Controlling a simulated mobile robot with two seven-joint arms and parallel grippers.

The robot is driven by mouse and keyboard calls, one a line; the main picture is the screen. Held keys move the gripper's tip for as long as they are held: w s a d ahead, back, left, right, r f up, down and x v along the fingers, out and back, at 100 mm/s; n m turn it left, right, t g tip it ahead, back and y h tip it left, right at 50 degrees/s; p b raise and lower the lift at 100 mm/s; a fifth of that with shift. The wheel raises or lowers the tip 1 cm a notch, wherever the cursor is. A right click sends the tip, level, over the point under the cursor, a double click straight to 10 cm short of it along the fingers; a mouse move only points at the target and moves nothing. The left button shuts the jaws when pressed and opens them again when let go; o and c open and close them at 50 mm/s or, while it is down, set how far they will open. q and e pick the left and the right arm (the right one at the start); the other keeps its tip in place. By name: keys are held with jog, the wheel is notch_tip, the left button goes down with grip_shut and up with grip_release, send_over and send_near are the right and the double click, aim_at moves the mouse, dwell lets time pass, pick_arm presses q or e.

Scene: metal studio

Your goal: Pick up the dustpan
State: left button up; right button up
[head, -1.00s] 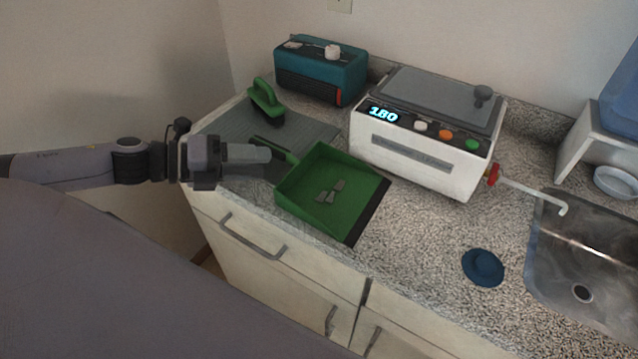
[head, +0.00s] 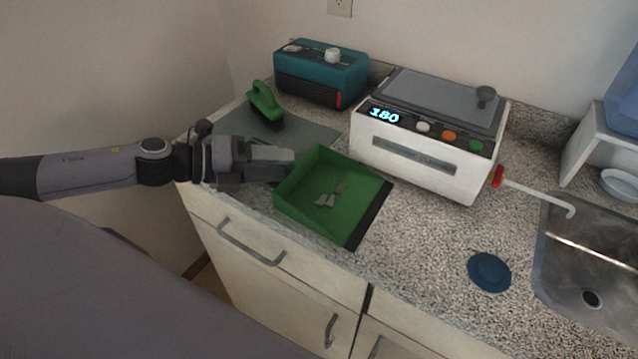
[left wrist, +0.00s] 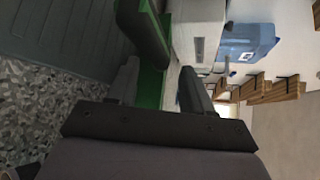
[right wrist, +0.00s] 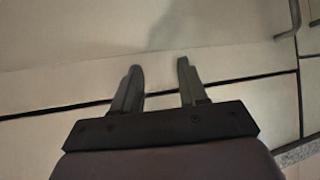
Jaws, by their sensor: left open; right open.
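The green dustpan (head: 318,222) lies on the speckled counter with a few small grey pieces (head: 328,196) in it. Its dark lip faces right, and its handle side points toward my left gripper. My left gripper (head: 288,163) is open at the pan's left end and hides the handle in the head view. In the left wrist view, green dustpan parts (left wrist: 150,45) show ahead of and between the open fingers (left wrist: 160,88); I cannot tell whether they touch. My right gripper (right wrist: 160,85) is open and empty in front of pale cabinet panels, outside the head view.
A green brush (head: 266,102) stands on a grey mat (head: 228,128) behind my left gripper. A teal box (head: 322,75) and a white machine (head: 425,135) stand at the back. A blue round object (head: 489,271) and the sink (head: 590,255) are on the right.

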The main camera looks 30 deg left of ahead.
pick_arm(q)
jog(key=shift+d, duration=0.1)
grip_shut()
dwell(0.3)
